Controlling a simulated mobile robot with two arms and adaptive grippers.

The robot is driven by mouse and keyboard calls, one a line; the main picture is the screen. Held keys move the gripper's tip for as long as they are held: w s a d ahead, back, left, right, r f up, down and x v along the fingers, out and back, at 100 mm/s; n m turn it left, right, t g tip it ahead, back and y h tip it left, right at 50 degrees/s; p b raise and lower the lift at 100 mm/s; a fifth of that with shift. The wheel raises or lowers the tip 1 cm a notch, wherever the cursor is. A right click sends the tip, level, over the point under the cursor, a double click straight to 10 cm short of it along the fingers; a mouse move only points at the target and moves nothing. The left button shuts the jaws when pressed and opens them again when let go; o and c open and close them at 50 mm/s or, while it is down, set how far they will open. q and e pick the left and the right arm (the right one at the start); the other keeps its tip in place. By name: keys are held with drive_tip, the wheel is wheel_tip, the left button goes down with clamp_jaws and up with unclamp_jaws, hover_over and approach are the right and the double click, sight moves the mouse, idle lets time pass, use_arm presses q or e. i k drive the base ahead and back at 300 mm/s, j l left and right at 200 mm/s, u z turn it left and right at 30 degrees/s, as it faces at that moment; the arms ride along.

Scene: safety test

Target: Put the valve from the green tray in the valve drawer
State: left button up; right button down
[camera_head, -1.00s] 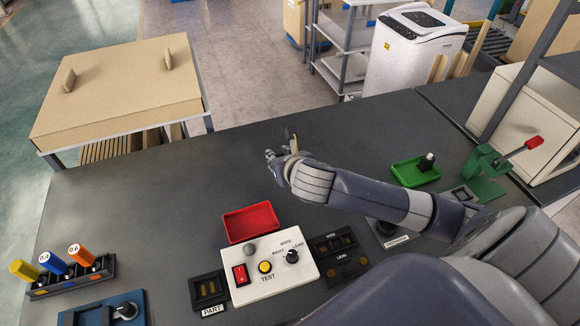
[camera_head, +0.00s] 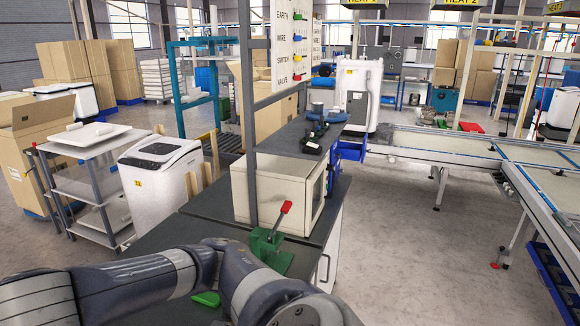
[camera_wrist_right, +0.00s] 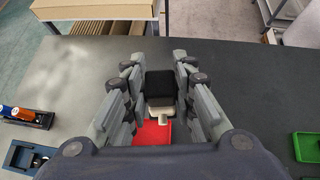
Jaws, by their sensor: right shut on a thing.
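My right gripper (camera_wrist_right: 160,95) shows in the right wrist view, with its fingers on both sides of a black and cream part (camera_wrist_right: 160,84). It holds this part above the dark bench, near the red tray (camera_wrist_right: 150,133). I cannot tell whether the part is the valve. The green tray (camera_wrist_right: 306,147) is cut off at the right edge, and its visible part looks empty. In the head view only a sliver of the green tray (camera_head: 207,299) shows behind my arm. A VALVE label is on the white board (camera_head: 290,45); I make out no valve drawer. My left gripper is not in view.
A green press with a red handle (camera_head: 285,207) stands beside a cream cabinet (camera_head: 285,170) on the bench. Open floor lies right, before a conveyor (camera_head: 460,145).

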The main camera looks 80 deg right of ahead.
sight(348, 156)
drive_tip(key=k+l+z, duration=0.1)
drive_tip(key=l+z, duration=1.25)
drive_tip(key=j, duration=0.1)
